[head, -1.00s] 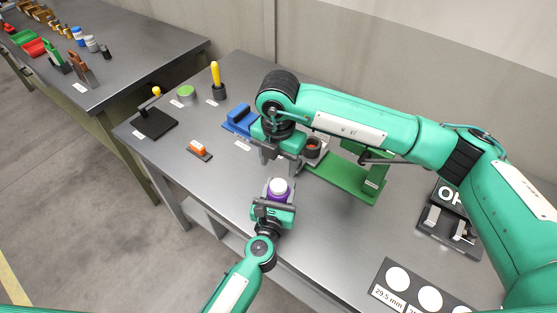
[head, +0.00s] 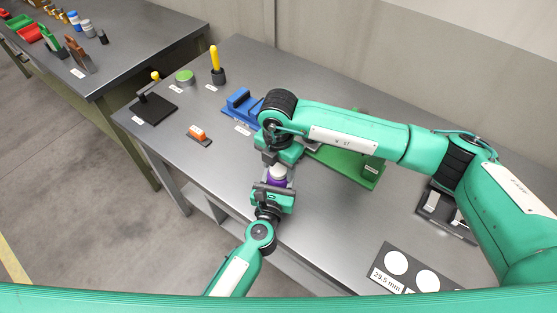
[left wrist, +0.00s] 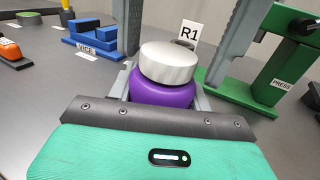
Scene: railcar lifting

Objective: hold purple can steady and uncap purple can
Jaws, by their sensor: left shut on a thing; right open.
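The purple can (head: 275,183) stands upright with a silver-white cap (head: 279,171) on top. In the left wrist view the purple body (left wrist: 160,93) and ribbed cap (left wrist: 170,63) show close up. My left gripper (head: 273,187) is shut on the can's body, a finger on each side. My right gripper (head: 279,160) is directly above the can, pointing down and open. In the left wrist view its grey fingers stand to the left and right of the cap, with a gap visible on each side. The can's base is hidden by my left gripper.
A blue vise (head: 241,106) lies behind and left of the can, a green press (head: 345,165) to the right. An orange-white piece (head: 198,133) and a black stand (head: 155,112) are left. A gauge plate (head: 388,275) lies front right. The bench between is clear.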

